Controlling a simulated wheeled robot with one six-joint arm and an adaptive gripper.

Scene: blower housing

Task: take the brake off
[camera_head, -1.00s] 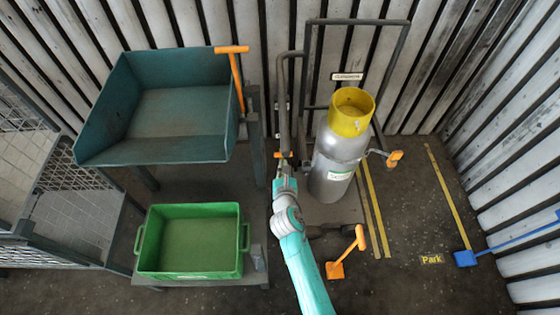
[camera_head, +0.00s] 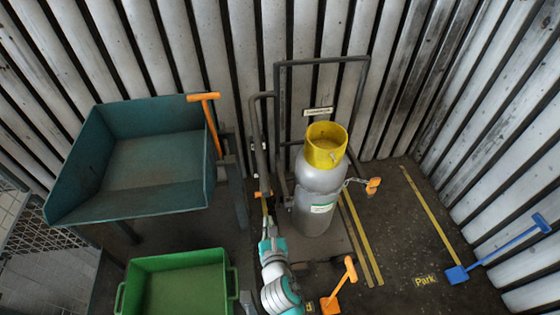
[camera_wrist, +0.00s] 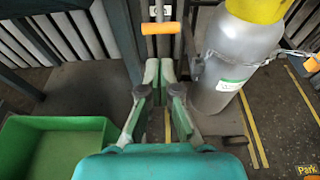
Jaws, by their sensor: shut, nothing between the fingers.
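A cart stands against the back wall, with a dark upright frame (camera_head: 322,62) and a grey gas cylinder (camera_head: 319,190) with a yellow collar (camera_head: 325,146). An orange lever with a T-grip (camera_head: 345,280) rises low at the cart's front; its foot is partly cut off. Another orange grip lies crosswise on a dark bar left of the cylinder, clear in the wrist view (camera_wrist: 160,28). My gripper (camera_head: 267,222) is shut and empty, just short of that grip; in the wrist view its fingertips (camera_wrist: 159,72) meet below it. Which orange part is the brake, I cannot tell.
A teal tipping bin (camera_head: 150,165) with an orange T-handle (camera_head: 204,98) stands left. A green crate (camera_head: 180,285) is in front of it. Yellow floor lines and a "Park" mark (camera_head: 425,281) lie right, by a blue long-handled tool (camera_head: 458,275). Floor between is clear.

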